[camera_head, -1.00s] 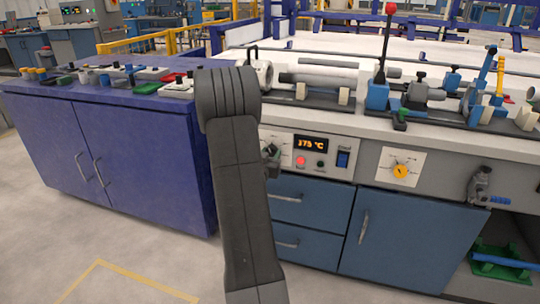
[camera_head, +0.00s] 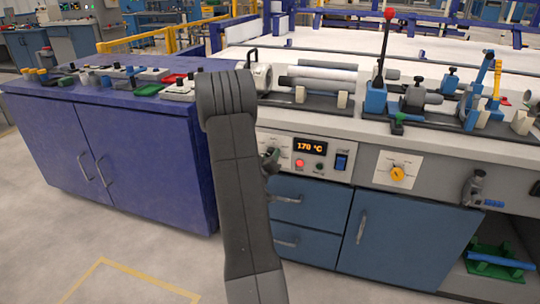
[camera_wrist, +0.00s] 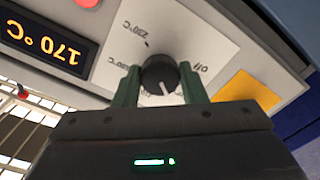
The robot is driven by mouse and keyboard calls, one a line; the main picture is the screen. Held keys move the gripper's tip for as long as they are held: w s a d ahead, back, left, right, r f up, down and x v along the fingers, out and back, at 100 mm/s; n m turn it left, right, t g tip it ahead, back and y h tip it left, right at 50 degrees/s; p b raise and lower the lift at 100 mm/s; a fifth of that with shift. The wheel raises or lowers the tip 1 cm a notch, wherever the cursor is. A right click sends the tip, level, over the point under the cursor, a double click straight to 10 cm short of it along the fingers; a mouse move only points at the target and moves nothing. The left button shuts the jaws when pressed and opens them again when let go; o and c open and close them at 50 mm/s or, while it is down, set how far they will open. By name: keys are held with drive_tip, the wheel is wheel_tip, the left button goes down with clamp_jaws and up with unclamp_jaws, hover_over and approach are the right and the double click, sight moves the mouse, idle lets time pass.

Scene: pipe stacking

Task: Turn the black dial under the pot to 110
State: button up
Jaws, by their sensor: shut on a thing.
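The black dial (camera_wrist: 160,75) sits on a white plate marked with temperatures in the wrist view. A white pointer line shows on its face. My gripper (camera_wrist: 156,85) has its two green fingers on either side of the dial and is shut on it. In the head view my gripper (camera_head: 270,160) is at the panel, mostly hidden behind my arm. The orange display (camera_head: 311,147) reads 170 °C, and it also shows upside down in the wrist view (camera_wrist: 45,40). I cannot make out a pot above the dial.
A red button (camera_head: 299,163), a green button (camera_head: 319,166) and a blue switch (camera_head: 341,161) sit right of the dial. A yellow knob (camera_head: 397,173) is farther right. Pipes (camera_head: 320,75) and clamps lie on the bench above. Blue drawers (camera_head: 300,205) are below.

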drive_tip(key=shift+n, duration=0.6)
drive_tip(key=o, duration=1)
drive_tip(key=p+v, duration=0.2)
drive_tip(key=v, duration=1.1)
drive_tip(key=shift+s+a, duration=0.15)
drive_tip(key=shift+s, duration=0.2)
drive_tip(key=shift+w, duration=0.1)
drive_tip(key=b+x, duration=0.1)
drive_tip(key=x, duration=1.2)
drive_tip(key=shift+w+b, duration=0.3)
